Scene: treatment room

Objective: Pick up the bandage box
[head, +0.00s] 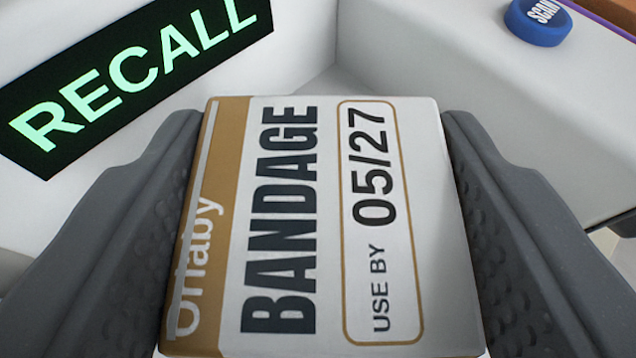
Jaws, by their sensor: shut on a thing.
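The bandage box (330,225) is white with a tan stripe along its left side. It reads "BANDAGE" and "USE BY 05/27", with the text turned sideways. My gripper (322,190) is shut on the box, with one dark grey finger against its left side and one against its right side. The box fills the middle of the head view, and its lower end runs close to the bottom edge. Its underside is hidden.
A black sign (130,70) with green letters reading "RECALL" is on a white surface at the upper left. A blue button (538,22) marked "SCAN" sits on a white casing (480,90) at the upper right. A white corner lies beyond the box.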

